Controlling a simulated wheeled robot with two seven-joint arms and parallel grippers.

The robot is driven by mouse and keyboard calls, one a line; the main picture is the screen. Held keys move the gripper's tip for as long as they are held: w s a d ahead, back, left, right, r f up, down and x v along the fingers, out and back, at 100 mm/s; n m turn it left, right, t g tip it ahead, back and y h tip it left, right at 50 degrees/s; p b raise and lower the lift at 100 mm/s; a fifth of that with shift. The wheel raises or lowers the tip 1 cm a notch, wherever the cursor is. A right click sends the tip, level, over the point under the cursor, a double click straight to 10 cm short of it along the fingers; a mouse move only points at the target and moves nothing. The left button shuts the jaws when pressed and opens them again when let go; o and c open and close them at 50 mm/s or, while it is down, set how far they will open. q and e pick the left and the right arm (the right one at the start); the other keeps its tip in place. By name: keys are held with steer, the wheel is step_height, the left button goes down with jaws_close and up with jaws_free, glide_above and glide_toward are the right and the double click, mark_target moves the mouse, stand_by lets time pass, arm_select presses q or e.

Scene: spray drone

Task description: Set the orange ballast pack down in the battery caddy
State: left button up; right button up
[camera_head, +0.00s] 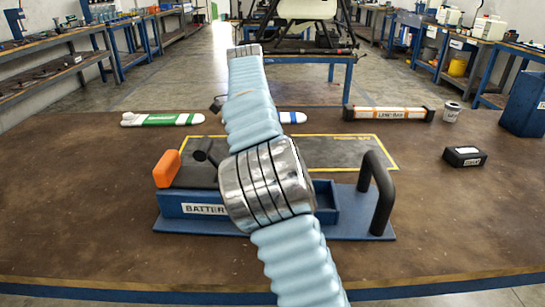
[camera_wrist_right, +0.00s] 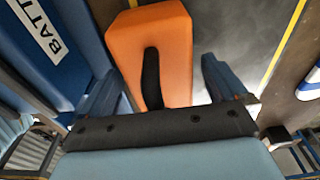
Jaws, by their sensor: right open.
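The orange ballast pack (camera_head: 167,170) shows at the left end of the blue battery caddy (camera_head: 185,208) in the head view. I cannot tell whether it rests inside the caddy. In the right wrist view the pack (camera_wrist_right: 172,45), with a black strip down its face, lies between the spread fingers of my right gripper (camera_wrist_right: 160,78). The gripper is open, with a visible gap between the right finger and the pack. The labelled caddy wall (camera_wrist_right: 60,50) is to the left there. My right arm covers the caddy's middle in the head view and hides the gripper. My left gripper is out of view.
A black handle (camera_head: 375,180) rises at the caddy's right end. A yellow-edged dark mat (camera_head: 350,150) lies behind. A green-and-white tool (camera_head: 162,119), an orange-and-white bar (camera_head: 388,113), a can (camera_head: 452,111) and a black box (camera_head: 464,156) surround it. The front right table is clear.

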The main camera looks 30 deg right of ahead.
steer(key=shift+c, duration=0.3)
steer(key=c, duration=1.6)
steer(key=shift+r, duration=0.1)
steer(key=shift+c, duration=0.2)
steer(key=shift+w+r, duration=0.1)
steer(key=shift+r, duration=0.25)
step_height(320, 180, up, 2)
steer(key=shift+r, duration=0.1)
steer(key=s+a+r+b, duration=0.1)
steer(key=s+a+r, duration=0.5)
steer(key=s+r, duration=0.4)
steer(key=s, duration=0.3)
